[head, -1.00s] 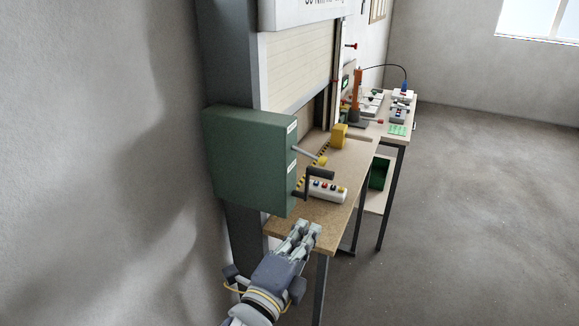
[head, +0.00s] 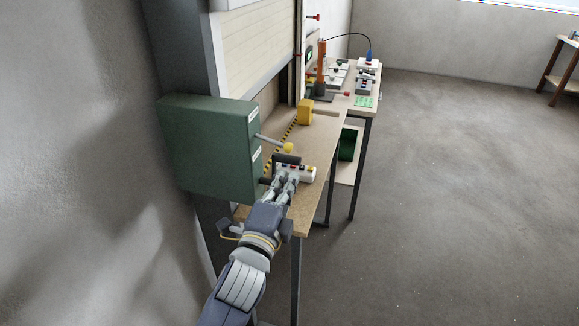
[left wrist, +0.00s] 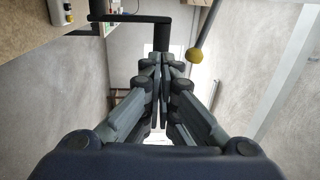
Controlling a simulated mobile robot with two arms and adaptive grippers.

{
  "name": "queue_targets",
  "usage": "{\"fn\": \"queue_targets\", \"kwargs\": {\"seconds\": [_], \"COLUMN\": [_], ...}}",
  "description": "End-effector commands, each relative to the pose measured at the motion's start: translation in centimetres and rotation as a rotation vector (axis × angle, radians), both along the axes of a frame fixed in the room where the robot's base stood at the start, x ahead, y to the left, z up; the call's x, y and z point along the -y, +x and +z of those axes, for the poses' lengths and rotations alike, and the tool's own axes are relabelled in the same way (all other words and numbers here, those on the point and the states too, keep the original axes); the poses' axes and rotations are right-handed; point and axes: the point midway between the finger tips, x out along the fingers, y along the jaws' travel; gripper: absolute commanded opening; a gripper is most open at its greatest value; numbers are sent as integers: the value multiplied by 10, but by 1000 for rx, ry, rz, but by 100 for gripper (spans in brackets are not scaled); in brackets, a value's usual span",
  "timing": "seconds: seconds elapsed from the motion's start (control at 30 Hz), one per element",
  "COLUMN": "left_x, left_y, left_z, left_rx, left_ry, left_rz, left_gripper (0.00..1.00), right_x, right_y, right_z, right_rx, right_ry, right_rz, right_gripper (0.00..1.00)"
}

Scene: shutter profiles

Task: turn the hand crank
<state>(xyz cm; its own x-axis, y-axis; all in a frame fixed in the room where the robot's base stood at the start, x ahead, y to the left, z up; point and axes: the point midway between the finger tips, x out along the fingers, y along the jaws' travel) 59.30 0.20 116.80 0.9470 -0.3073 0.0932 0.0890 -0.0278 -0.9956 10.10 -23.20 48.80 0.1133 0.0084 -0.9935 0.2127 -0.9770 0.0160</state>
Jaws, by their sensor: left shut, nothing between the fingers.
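The hand crank (head: 287,160) has a dark handle and sticks out from the right side of a green box (head: 208,148). In the left wrist view the crank (left wrist: 130,18) shows as black bars at the top, with one thick bar ending just beyond my fingertips. My left gripper (head: 287,178) is shut and empty, just below the crank handle, and hides part of the crank's arm. Its fingertips also show in the left wrist view (left wrist: 163,58), close together near the crank handle; I cannot tell if they touch it. My right gripper is not in view.
A lever with a yellow knob (head: 288,147) sticks out from the box just above the crank. A white button box (head: 304,172) lies on the workbench (head: 310,198) behind my fingers. A yellow block (head: 305,112) stands farther back. The floor at right is open.

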Motion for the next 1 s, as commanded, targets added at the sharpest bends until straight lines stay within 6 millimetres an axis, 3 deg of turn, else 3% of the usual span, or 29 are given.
{"fn": "queue_targets", "kwargs": {"seconds": [0.2,0.53,0.83,1.0], "left_x": [8,10,10,10], "left_y": [23,30,33,47], "left_z": [4,2,3,3], "left_rx": [-2,-2,-1,1], "left_ry": [-2,-2,-1,1], "left_rz": [0,0,0,0], "left_gripper": [0,0,0,0], "right_x": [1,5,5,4], "right_y": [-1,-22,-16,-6], "right_z": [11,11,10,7], "right_rx": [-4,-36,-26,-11], "right_ry": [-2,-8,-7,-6], "right_rz": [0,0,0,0], "right_gripper": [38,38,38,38]}}
